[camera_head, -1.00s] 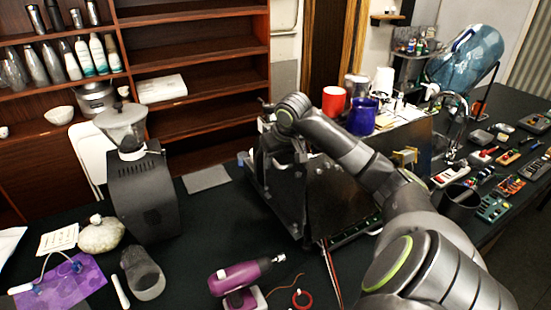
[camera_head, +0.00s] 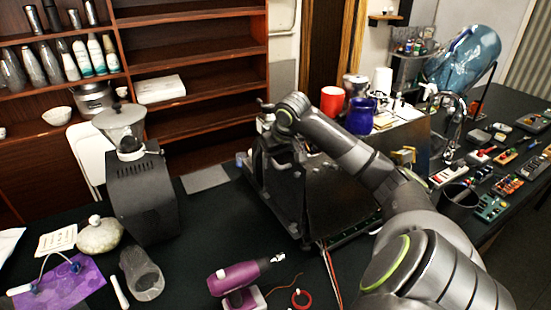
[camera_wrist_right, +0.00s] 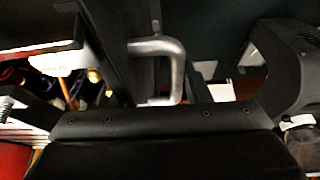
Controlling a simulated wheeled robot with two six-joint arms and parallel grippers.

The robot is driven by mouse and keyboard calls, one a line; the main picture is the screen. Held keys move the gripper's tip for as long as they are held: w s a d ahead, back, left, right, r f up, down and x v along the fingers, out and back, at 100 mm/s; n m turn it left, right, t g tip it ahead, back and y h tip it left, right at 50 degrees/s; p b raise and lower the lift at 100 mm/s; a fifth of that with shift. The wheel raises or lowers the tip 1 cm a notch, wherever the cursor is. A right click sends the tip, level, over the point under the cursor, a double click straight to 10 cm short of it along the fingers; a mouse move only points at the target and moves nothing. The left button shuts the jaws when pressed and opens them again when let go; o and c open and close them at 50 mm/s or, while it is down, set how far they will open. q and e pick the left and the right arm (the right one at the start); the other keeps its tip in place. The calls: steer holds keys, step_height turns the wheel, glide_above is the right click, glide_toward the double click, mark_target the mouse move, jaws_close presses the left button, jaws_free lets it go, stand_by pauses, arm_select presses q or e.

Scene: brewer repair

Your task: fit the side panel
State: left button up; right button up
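The brewer (camera_head: 335,205) is a dark, boxy machine on the black worktop, partly hidden by my right arm. My right gripper (camera_head: 272,148) points down at its left side, against dark parts that hide the fingertips. A black upright piece (camera_head: 277,195), possibly the side panel, stands below the gripper along that side; I cannot tell whether it is held or seated. In the right wrist view, a grey bracket-shaped handle (camera_wrist_right: 178,72) stands above a black edge with several screws (camera_wrist_right: 150,121). The fingers are not clear there. My left gripper is out of view.
A coffee grinder (camera_head: 140,185) stands left of the brewer, with a flat grey plate (camera_head: 205,178) between them. A purple drill (camera_head: 238,278) and a red ring (camera_head: 301,298) lie in front. Tools crowd the right.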

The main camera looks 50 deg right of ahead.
steer(key=o, duration=0.4)
steer(key=shift+s, duration=0.1)
steer(key=shift+f, duration=0.1)
steer(key=b+v, duration=0.4)
steer(key=v, duration=1.3)
steer(key=shift+r+b, duration=0.35)
steer(key=shift+b, duration=0.05)
